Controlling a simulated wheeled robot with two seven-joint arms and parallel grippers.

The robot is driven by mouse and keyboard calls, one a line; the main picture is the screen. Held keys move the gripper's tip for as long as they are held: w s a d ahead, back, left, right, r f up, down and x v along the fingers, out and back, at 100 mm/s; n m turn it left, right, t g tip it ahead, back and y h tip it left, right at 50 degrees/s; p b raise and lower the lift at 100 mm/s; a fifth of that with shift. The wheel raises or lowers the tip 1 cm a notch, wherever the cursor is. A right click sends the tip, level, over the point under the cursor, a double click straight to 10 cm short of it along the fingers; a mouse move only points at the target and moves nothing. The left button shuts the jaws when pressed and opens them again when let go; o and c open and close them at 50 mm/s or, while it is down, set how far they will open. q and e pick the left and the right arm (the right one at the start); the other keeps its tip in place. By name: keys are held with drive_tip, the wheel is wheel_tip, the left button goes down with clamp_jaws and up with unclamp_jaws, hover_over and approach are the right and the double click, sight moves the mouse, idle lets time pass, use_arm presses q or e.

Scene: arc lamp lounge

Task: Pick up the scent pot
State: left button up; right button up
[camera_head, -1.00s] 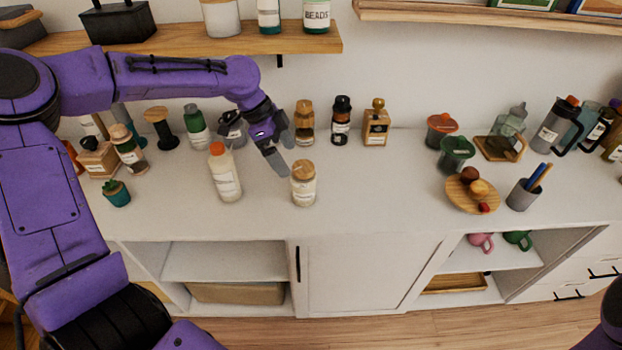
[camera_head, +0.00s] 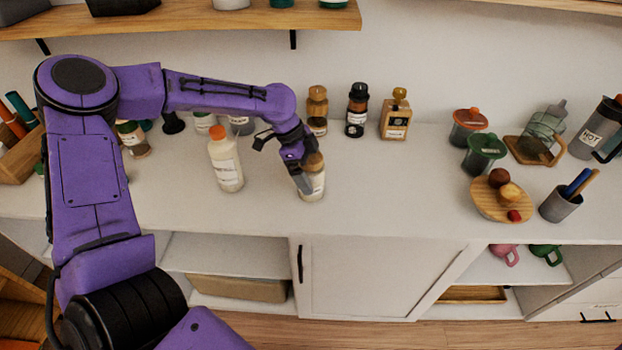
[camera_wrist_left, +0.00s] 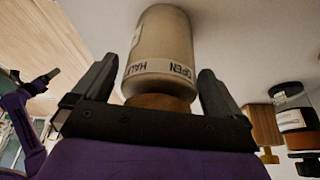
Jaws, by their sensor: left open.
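A cream jar with a brown lid (camera_head: 316,184), likely the scent pot, stands upright on the white cabinet top. My left gripper (camera_head: 305,188) reaches down over it, partly hiding its lid and left side. In the left wrist view, the jar (camera_wrist_left: 160,55) sits between the open fingers, with the lid close to the palm. Gaps show on both sides of it. The label shows "HALF" and "OPEN". My right gripper (camera_wrist_left: 45,78) seems to be the small dark one at the left of the wrist view; its jaws are too small to read.
A white bottle with an orange cap (camera_head: 226,160) stands left of the jar. Behind are an amber bottle (camera_head: 318,112), a dark bottle (camera_head: 357,108) and a gold-topped bottle (camera_head: 395,116). A wooden plate (camera_head: 488,207) lies right. The top between jar and plate is clear.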

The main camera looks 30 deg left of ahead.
use_arm(q)
drive_tip(key=c, duration=1.3)
drive_tip(key=shift+w+r, duration=0.1)
